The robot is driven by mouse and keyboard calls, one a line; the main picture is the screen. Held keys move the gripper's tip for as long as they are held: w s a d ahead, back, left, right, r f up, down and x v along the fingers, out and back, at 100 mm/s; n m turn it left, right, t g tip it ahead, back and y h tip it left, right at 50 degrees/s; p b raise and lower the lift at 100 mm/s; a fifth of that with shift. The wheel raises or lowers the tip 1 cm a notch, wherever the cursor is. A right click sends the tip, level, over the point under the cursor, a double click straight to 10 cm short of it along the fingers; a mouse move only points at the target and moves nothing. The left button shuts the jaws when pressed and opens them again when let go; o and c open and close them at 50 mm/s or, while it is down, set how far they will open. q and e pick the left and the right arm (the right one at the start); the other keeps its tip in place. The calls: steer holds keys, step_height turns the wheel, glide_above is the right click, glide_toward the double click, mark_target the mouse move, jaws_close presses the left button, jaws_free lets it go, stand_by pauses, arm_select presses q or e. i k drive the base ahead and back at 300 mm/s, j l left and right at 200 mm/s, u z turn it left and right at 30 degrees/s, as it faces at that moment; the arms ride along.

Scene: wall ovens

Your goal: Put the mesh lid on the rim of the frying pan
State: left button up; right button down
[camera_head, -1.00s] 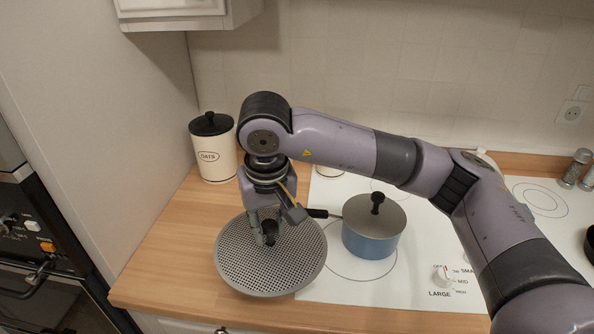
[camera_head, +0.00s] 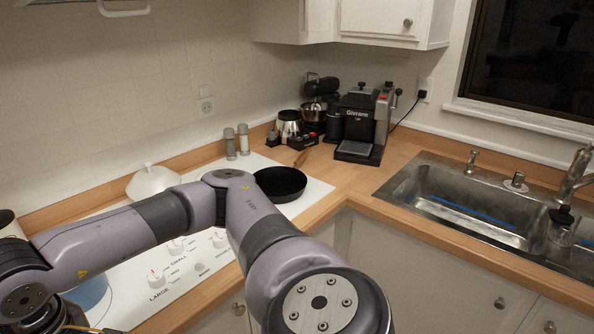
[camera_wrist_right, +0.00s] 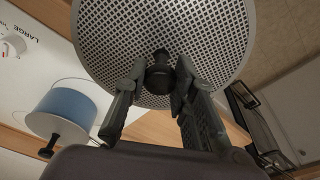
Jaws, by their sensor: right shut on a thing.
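The frying pan (camera_head: 280,184) is black and sits on the right end of the white cooktop in the head view, with its handle pointing back and right. It looks empty. The perforated grey mesh lid (camera_wrist_right: 215,35) shows in the right wrist view only. My right gripper (camera_wrist_right: 158,76) is shut on the lid's dark knob (camera_wrist_right: 159,79). In the head view my right arm crosses to the lower left, far from the pan, and the lid is out of frame. My left gripper is in neither view.
A blue pot (camera_wrist_right: 62,109) stands on the cooktop (camera_head: 135,285) near the lid. A white lidded dish (camera_head: 152,182) and two shakers (camera_head: 237,141) stand left of the pan. A coffee machine (camera_head: 358,125) is behind it, the sink (camera_head: 470,205) to the right.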

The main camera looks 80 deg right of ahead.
mark_target(277, 181)
steer(key=k+l+z, duration=0.1)
steer(key=z, duration=1.2)
steer(key=i+l+z, duration=0.15)
steer(key=i, duration=0.4)
steer(key=i+l+z, duration=0.15)
steer(key=i, duration=0.45)
steer(key=l, duration=0.1)
